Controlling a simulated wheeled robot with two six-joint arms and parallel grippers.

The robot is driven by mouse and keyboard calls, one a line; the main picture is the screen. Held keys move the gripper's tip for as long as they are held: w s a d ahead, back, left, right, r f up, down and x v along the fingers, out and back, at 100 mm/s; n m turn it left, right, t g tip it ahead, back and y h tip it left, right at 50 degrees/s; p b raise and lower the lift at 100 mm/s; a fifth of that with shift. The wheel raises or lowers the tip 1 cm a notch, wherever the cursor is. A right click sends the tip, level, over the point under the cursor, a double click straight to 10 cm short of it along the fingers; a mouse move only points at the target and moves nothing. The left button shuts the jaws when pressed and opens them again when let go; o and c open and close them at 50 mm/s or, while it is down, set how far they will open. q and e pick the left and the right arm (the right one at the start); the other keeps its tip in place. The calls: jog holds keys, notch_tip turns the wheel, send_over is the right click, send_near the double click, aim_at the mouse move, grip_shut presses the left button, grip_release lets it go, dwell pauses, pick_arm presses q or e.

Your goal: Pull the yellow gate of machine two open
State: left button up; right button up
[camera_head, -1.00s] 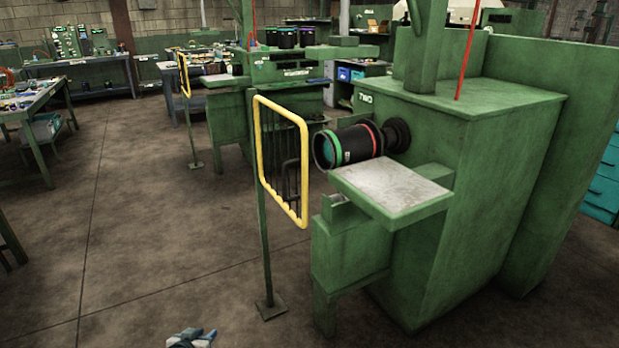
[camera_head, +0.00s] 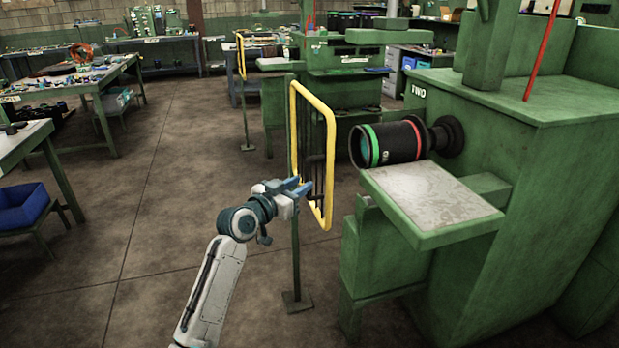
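The yellow gate (camera_head: 329,116), a yellow frame with dark bars, hangs on a green post in front of green machine two (camera_head: 505,135), which is marked "TWO". My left gripper (camera_head: 303,188) has blue fingers and is at the lower part of the gate, near its post-side edge and dark bars. The fingers look a little apart. I cannot tell whether they touch the gate or lie in front of it. A black cylinder (camera_head: 399,142) with green and red bands sticks out of the machine behind the gate. My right gripper is not in view.
A grey-topped green ledge (camera_head: 430,197) juts out below the cylinder. A second yellow gate (camera_head: 241,56) stands farther back. Worktables (camera_head: 85,78) and a blue bin (camera_head: 24,206) are at the left. The floor between is clear.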

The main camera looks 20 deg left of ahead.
aim_at(308, 197)
pick_arm(q)
jog(key=shift+x, duration=2.1)
grip_shut()
